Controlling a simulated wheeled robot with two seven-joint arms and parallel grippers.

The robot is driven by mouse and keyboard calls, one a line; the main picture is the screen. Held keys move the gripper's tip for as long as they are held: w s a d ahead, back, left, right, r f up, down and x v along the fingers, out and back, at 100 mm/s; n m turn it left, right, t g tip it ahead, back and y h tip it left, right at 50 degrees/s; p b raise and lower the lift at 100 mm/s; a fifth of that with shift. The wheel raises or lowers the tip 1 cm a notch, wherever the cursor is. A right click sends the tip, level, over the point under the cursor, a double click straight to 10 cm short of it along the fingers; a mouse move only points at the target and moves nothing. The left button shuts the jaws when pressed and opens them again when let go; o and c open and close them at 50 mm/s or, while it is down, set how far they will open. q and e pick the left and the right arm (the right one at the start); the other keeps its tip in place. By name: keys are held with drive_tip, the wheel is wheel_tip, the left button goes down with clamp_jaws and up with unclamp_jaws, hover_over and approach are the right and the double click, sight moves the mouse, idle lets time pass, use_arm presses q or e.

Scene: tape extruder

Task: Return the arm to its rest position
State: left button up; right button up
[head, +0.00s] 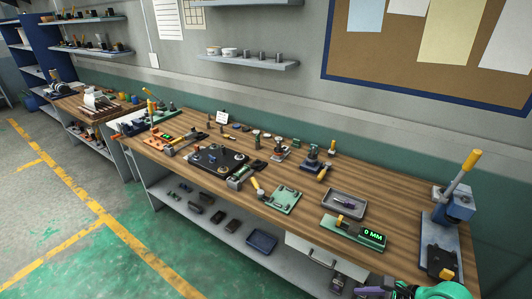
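My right arm (446,291) shows only as a green and dark piece at the bottom right edge, in front of the workbench (300,222). A dark purple part (374,292) beside it looks like part of my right gripper, cut off by the frame. Its fingertips cannot be made out, nor whether it holds anything. My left arm and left gripper are not in view.
A lever press (455,205) with a yellow handle stands at the bench's right end. A green gauge reading 0 MM (372,239), a grey tray (344,204), a green plate (285,199) and a black fixture plate (218,160) lie on the bench. Open floor (60,245) is at left.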

drive_tip(key=w+d+f+n+t+h+b, duration=0.1)
drive_tip(key=w+d+f+n+h+b, duration=0.15)
drive_tip(key=d+f, duration=0.5)
drive_tip(key=s+d+f+n+h+b, duration=0.1)
drive_tip(key=s+d+f+n+h, duration=0.15)
drive_tip(key=d+f, duration=0.35)
drive_tip(key=s+d+f+n+h+b, duration=0.1)
drive_tip(key=s+d+f+n+b, duration=0.2)
drive_tip(key=f, duration=0.6)
drive_tip(key=s+a+f+n+g+b, duration=0.1)
drive_tip(key=s+a+f+n, duration=0.1)
drive_tip(key=s+f+n, duration=0.45)
drive_tip(key=s+a+f+n+g+b, duration=0.25)
drive_tip(key=s+f, duration=0.45)
drive_tip(key=f, duration=0.5)
use_arm(q)
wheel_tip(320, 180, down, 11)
drive_tip(key=b, duration=0.1)
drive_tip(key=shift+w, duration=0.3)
use_arm(e)
drive_tip(key=s+a+f+n+g, duration=0.1)
drive_tip(key=s+a+f+n, duration=0.5)
drive_tip(key=a+n, duration=0.3)
drive_tip(key=shift+s+a+f+n, duration=0.2)
drive_tip(key=shift+s+a+n, duration=0.15)
drive_tip(key=shift+s, duration=0.55)
